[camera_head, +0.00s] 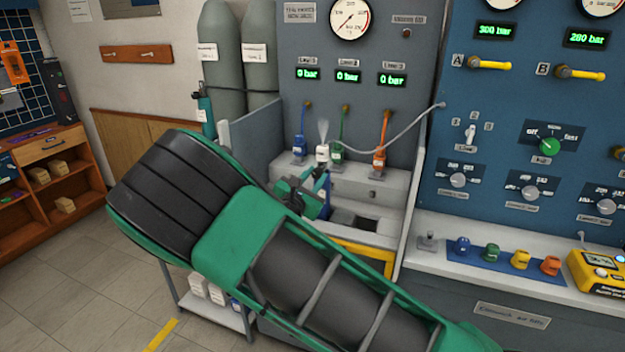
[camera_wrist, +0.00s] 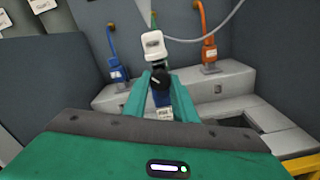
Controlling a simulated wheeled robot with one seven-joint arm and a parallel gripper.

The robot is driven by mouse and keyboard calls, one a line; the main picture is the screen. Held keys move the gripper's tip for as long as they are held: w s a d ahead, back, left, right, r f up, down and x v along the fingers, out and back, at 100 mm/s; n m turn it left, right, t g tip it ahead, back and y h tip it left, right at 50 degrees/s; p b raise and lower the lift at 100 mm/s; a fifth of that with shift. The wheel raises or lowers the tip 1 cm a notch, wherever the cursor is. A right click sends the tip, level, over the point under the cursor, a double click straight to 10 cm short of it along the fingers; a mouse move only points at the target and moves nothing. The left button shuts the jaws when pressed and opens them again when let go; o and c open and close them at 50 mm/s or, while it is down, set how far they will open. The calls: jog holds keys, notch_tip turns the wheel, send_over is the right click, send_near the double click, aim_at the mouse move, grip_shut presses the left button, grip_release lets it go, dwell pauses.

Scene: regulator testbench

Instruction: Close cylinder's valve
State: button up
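A small blue cylinder (camera_wrist: 162,101) with a white top fitting (camera_wrist: 153,45) stands at the bench bay in front of the grey block. Its black valve knob (camera_wrist: 160,82) faces my wrist camera. In the head view the white fitting (camera_head: 322,152) has a pale spray-like plume (camera_head: 322,130) above it. My gripper (camera_wrist: 162,84) has one green finger on each side of the knob. The knob roughly fills the gap between the fingertips; I cannot tell whether they press on it. In the head view my gripper (camera_head: 316,188) is partly hidden by my arm.
Blue (camera_head: 299,147), green (camera_head: 338,150) and orange (camera_head: 379,158) hose connectors stand on the stepped grey block (camera_head: 360,187). A grey hose (camera_head: 415,128) curves across to the right. Side walls bound the bay. A yellow-edged opening lies at the front right.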

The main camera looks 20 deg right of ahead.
jog(key=shift+m, duration=0.4)
jog(key=m, duration=0.3)
jog(key=shift+m, duration=2.4)
jog(key=o, duration=1.1)
jog(key=shift+c, duration=0.2)
